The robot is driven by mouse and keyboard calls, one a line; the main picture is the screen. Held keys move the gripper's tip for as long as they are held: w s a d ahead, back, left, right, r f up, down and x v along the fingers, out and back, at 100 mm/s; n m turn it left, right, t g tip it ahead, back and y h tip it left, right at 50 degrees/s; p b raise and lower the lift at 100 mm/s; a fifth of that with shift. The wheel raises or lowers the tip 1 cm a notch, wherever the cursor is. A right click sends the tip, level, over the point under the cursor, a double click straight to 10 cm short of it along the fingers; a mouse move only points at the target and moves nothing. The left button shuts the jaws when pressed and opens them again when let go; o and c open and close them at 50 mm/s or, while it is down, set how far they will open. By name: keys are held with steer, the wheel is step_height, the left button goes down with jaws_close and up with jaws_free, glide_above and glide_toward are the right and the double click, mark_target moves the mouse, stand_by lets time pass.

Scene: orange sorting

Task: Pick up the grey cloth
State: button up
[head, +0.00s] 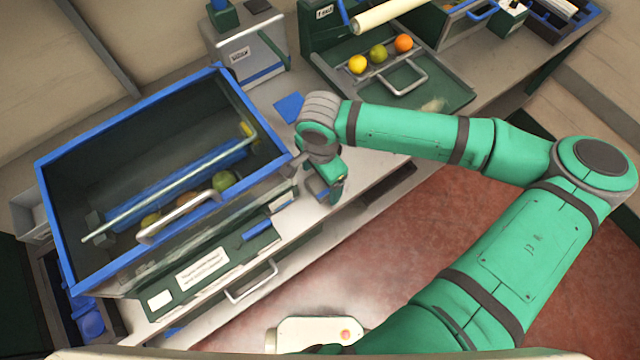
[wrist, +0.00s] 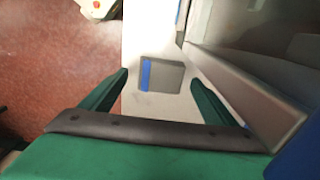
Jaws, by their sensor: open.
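The grey cloth (wrist: 168,76) is a small folded square with a blue stripe along one side. In the wrist view it lies flat on the white counter (wrist: 150,106), between and beyond my two fingers. My gripper (wrist: 160,79) is open and empty, its green fingers apart on either side of the cloth in the picture. In the head view my gripper (head: 325,192) points down over the counter, right of the blue-rimmed machine. There the cloth is largely hidden by my gripper, and I cannot tell the height left between them.
The blue-rimmed bin (head: 150,112) holding several fruits stands close on the left. A blue square (head: 289,107) lies behind my gripper. A tray (head: 432,92) holds a yellow, a green and an orange fruit at the back. The counter's front edge is near; red floor lies beyond.

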steer(key=shift+f, duration=0.65)
steer(key=c, duration=1.1)
steer(key=shift+c, duration=0.2)
